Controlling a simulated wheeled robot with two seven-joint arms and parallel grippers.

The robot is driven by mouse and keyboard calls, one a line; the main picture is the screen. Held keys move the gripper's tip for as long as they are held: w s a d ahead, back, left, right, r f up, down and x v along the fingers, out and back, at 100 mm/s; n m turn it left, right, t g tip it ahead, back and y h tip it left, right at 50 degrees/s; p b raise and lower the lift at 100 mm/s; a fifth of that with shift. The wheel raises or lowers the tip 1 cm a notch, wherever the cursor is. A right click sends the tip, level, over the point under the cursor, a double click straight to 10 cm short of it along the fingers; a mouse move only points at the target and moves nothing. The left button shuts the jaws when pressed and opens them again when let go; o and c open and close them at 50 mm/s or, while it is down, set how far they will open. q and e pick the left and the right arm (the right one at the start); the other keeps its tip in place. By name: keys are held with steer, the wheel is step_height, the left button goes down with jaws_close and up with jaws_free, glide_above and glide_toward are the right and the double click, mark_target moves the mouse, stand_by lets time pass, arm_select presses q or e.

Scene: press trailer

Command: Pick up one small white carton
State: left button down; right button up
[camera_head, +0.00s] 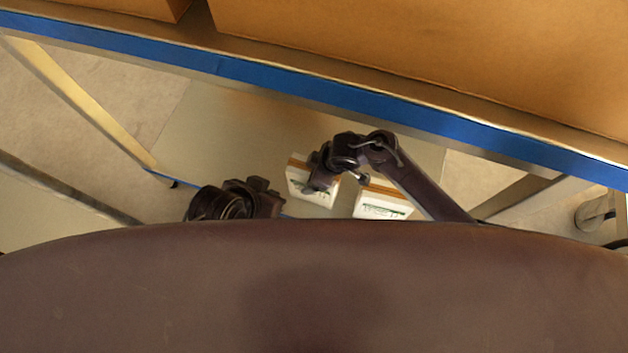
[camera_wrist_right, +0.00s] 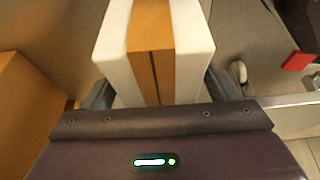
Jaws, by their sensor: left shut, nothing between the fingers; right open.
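Two small white cartons, each with a brown band, show below the blue-edged shelf in the head view: one on the left (camera_head: 324,199) and one on the right (camera_head: 383,208). My right gripper (camera_head: 319,178) is over the left carton and hides part of it. In the right wrist view a white carton (camera_wrist_right: 112,45) with a brown band stands between the open fingers of my right gripper (camera_wrist_right: 160,92), one finger on each side. I cannot tell whether the fingers touch it. My left gripper (camera_head: 266,191) is shut and empty, left of the cartons.
A metal shelf with a blue edge (camera_head: 300,84) runs across above the cartons and carries large brown boxes (camera_head: 420,55). A metal leg (camera_head: 85,105) stands at the left. A red object (camera_wrist_right: 298,61) shows at the right in the wrist view.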

jaws_close()
steer(key=shift+w+r, duration=0.1)
stand_by(0.6)
steer(key=shift+a+r, duration=0.1)
steer(key=shift+r, duration=0.05)
